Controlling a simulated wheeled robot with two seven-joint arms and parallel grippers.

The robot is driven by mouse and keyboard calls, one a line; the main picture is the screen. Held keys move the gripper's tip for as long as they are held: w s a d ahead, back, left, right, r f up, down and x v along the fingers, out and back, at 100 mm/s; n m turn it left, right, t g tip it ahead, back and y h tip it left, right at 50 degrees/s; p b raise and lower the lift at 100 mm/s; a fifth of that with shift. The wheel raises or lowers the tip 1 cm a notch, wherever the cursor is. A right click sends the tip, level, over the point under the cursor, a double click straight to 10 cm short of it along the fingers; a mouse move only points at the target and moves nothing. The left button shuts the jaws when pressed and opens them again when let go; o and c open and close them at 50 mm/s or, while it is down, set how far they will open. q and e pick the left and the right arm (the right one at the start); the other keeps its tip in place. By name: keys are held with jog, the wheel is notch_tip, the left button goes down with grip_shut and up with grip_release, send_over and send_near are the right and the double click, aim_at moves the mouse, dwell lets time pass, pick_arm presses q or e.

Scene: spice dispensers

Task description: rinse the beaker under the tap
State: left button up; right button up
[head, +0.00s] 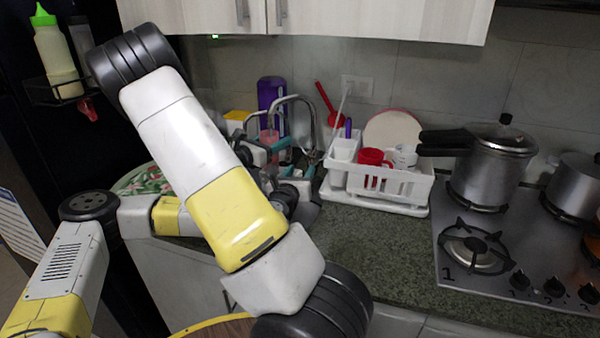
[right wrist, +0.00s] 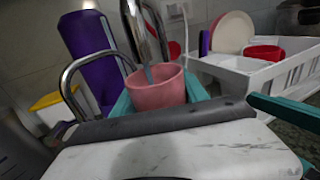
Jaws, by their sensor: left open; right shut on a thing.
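The pink beaker (right wrist: 160,93) is upright between the teal fingers of my right gripper (right wrist: 158,100), which is shut on it. In the right wrist view the tap (right wrist: 136,25) is right above the beaker's mouth. A thin grey streak runs from the spout into the mouth and looks like water. In the head view the beaker (head: 268,137) is small, beside the curved tap (head: 298,98), with my right gripper (head: 268,147) at it.
A white dish rack (head: 405,183) with a red cup (head: 373,157) and plates stands right of the tap. A purple bottle (head: 270,92) is behind. A stove (head: 520,250) with a pressure cooker (head: 490,165) is at right. The counter (head: 370,235) before the rack is clear.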

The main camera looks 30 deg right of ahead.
aim_at(307, 158)
dwell(0.7)
dwell(0.3)
pick_arm(q)
jog(key=shift+t+h, duration=0.3)
jog(key=shift+t, duration=0.2)
jog(key=x, duration=1.1)
jog(key=shift+s+f, duration=0.1)
jog(key=shift+f, duration=0.2)
grip_shut()
dwell(1.0)
